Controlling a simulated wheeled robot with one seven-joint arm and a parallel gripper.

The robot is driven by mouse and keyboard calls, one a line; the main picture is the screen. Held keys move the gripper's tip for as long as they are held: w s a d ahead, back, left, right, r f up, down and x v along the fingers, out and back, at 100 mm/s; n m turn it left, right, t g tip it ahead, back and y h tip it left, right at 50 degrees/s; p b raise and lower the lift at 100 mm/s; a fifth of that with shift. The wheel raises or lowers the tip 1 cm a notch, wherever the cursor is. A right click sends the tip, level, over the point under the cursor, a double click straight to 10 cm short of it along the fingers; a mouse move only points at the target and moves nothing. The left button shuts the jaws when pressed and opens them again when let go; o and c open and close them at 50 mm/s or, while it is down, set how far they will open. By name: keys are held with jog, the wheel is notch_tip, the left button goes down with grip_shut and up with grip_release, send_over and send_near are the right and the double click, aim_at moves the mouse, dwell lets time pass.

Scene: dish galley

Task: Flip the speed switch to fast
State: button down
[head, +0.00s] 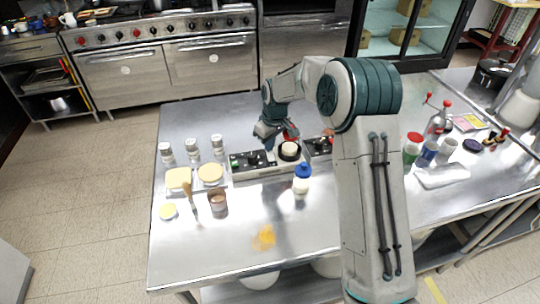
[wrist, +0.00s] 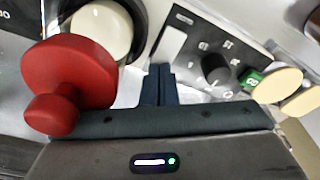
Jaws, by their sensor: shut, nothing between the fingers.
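A dark control panel (head: 252,160) lies on the steel table in the head view. In the wrist view the panel (wrist: 196,36) carries a pale rectangular part (wrist: 170,44), a black round knob (wrist: 215,68) and a green part (wrist: 250,80). Its markings are too small to read, so I cannot tell which part is the speed switch. My gripper (wrist: 158,84) is shut and empty, its fingertips at the panel's near edge below the pale rectangle. I cannot tell whether they touch. In the head view my gripper (head: 268,138) is over the panel's right end, partly hiding it.
A cream dome (wrist: 101,30) and a large red knob (wrist: 70,82) stand close left of my fingers. A blue-capped bottle (head: 302,180), a brown jar (head: 218,200) and shakers (head: 192,149) surround the panel. The table's front left is mostly clear.

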jog(key=shift+f, duration=0.35)
jog(key=shift+s+r, duration=0.1)
jog(key=shift+r, duration=0.1)
jog(key=shift+r+p, duration=1.85)
jog(key=shift+r, duration=1.55)
